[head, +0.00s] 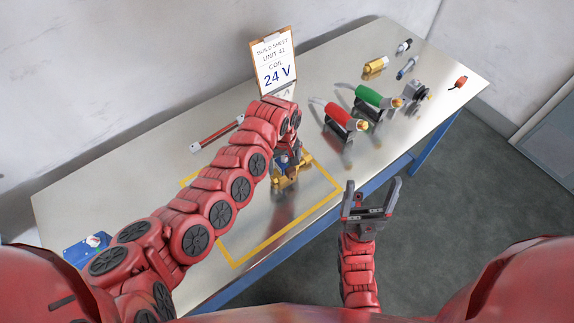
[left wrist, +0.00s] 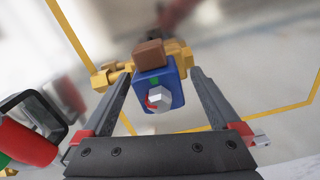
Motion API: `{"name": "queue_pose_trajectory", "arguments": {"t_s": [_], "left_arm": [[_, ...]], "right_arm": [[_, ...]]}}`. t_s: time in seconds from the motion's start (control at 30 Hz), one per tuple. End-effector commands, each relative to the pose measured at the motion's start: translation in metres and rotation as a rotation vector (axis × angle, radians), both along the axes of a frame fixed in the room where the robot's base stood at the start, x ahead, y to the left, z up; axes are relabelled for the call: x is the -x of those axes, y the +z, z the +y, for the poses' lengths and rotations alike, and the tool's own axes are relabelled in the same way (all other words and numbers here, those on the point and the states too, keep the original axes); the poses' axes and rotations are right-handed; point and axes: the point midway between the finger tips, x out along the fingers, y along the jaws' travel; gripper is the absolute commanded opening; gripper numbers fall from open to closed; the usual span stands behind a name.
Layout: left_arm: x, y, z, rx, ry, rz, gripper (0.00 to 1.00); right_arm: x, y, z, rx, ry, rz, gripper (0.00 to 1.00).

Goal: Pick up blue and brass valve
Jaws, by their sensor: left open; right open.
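The blue and brass valve (head: 279,182) stands on the table inside the yellow outline, partly hidden by my left arm. In the left wrist view the valve (left wrist: 158,78) shows a blue block with a brown top, a silver hex nut and brass ends to the sides. My left gripper (head: 291,157) is at the valve. In the left wrist view my open left gripper (left wrist: 160,76) has one finger on each side of the blue block; I cannot tell whether they touch it. My right gripper (head: 372,190) is open and empty in front of the table edge.
A build sheet (head: 273,62) reading 24 V stands at the back. Red (head: 338,115) and green (head: 377,97) tools rest in holders to the right, with several small parts beyond. A red bar (head: 217,133) lies left. The yellow outline (head: 285,237) encloses mostly bare table.

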Motion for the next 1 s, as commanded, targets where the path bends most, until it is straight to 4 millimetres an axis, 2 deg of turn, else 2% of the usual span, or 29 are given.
{"name": "queue_pose_trajectory", "arguments": {"t_s": [0.13, 0.67, 1.0], "left_arm": [[-0.0002, -0.0001, -0.0002, 0.001, 0.000, 0.000, 0.96], [-0.0004, 0.0003, -0.0002, 0.001, 0.000, -0.001, 0.01], [-0.0006, 0.0009, -0.0004, 0.001, 0.000, -0.003, 0.00]], "right_arm": [[0.0000, -0.0006, 0.0000, 0.000, 0.000, 0.000, 0.87], [0.0000, -0.0006, 0.0000, 0.000, 0.000, 0.000, 0.87], [0.0000, -0.0004, 0.0000, 0.000, 0.000, 0.000, 0.87]]}}
